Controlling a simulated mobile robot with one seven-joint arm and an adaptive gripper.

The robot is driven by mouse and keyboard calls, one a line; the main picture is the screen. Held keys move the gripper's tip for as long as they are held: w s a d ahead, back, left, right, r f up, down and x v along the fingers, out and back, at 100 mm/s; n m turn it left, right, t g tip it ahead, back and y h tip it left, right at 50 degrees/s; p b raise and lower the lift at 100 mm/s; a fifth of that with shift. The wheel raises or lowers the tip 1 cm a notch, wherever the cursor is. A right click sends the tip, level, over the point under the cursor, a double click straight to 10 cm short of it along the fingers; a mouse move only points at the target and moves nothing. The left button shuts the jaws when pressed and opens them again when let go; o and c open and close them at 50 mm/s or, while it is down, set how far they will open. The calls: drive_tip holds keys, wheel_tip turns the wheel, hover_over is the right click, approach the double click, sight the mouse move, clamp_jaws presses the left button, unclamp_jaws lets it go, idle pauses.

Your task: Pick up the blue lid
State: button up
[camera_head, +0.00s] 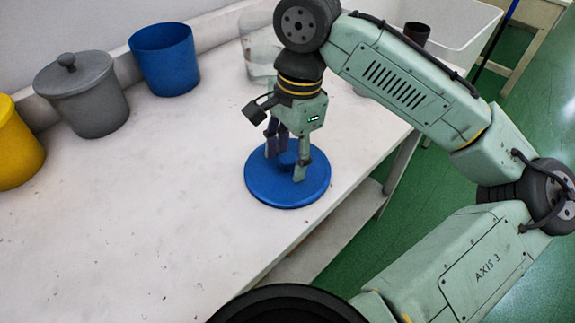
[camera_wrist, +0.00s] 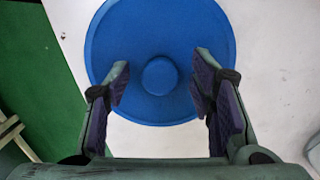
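The blue lid (camera_head: 262,184) lies flat on the white table near its right edge, a round disc with a knob in the middle. It also shows in the wrist view (camera_wrist: 158,40), with its knob (camera_wrist: 160,76) between and slightly beyond the fingertips. My gripper (camera_head: 287,170) is right above the lid, pointing down, with its fingers on either side of the knob. In the wrist view my gripper (camera_wrist: 160,86) is open, with a gap between each finger and the knob. Part of the knob is hidden by the fingers in the head view.
A blue pot (camera_head: 165,62) without a lid stands at the back of the table (camera_head: 150,210). A lidded grey pot (camera_head: 84,98) and a yellow pot (camera_head: 15,148) stand to its left. A clear container (camera_head: 258,50) is behind my arm. The table's front left is clear.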

clamp_jaws()
idle(0.4)
